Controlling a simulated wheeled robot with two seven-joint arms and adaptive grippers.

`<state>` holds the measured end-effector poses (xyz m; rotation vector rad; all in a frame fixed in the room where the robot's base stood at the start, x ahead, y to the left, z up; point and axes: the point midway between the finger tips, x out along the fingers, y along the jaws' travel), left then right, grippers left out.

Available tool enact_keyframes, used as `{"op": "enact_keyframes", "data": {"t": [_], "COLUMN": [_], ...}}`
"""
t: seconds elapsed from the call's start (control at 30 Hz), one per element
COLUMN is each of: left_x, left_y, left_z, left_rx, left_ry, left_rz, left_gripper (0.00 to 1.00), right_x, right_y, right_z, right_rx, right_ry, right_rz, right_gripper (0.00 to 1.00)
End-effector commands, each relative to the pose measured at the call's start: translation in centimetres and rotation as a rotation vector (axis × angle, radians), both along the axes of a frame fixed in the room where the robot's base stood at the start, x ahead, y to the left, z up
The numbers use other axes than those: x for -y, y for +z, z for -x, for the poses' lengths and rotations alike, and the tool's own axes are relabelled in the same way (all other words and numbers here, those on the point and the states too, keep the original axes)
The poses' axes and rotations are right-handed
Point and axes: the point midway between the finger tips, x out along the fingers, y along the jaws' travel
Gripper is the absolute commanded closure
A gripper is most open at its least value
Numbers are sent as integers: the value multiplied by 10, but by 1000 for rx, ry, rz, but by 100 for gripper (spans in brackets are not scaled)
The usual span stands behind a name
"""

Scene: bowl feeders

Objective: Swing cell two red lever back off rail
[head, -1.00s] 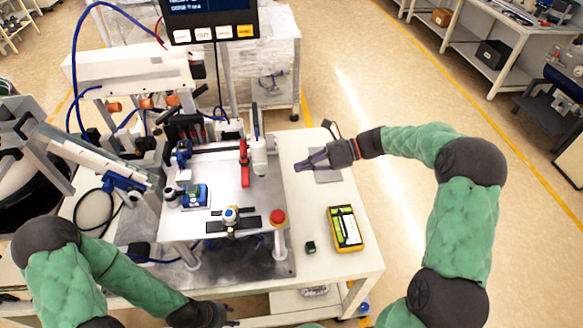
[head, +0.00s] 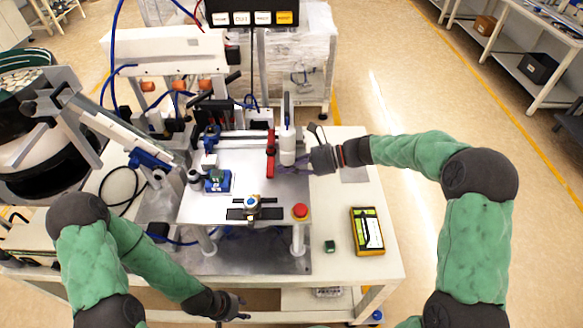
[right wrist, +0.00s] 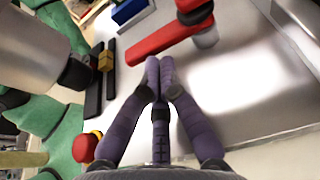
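The red lever (head: 270,153) stands on the right part of the white work plate in the head view, beside a white cylinder (head: 288,146). In the right wrist view the red lever (right wrist: 165,40) lies across the top, with a short grey post at its right end. My right gripper (head: 284,169) reaches in from the right, just beside the lever. Its purple fingertips (right wrist: 160,64) are together with nothing between them, just short of the lever; contact cannot be told. My left gripper (head: 240,307) hangs low in front of the table, away from the lever; its finger opening is unclear.
A red button (head: 300,211) and a black slotted fixture (head: 254,211) are near the plate's front. A blue block (head: 217,181) sits left of the lever. A yellow meter (head: 368,231) and small green cube (head: 330,246) lie on the right table, otherwise mostly clear.

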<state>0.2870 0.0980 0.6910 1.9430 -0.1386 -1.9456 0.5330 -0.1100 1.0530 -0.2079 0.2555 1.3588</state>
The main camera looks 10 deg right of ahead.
Motion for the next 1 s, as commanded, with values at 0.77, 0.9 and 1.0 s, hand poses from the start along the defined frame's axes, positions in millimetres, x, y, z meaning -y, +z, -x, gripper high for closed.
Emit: {"op": "enact_keyframes", "data": {"t": [0.77,0.9,1.0], "left_x": [0,0,0], "left_y": [28,27,26], "left_z": [0,0,0], "left_rx": [0,0,0], "left_ry": [0,0,0], "left_rz": [0,0,0], "left_gripper": [60,60,60], "right_x": [-25,-25,-25], "right_y": [1,0,0], "right_z": [9,9,9], "right_rx": [0,0,0], "right_ry": [-133,-133,-133], "right_rz": [1,1,1], "right_gripper": [100,100,100]}}
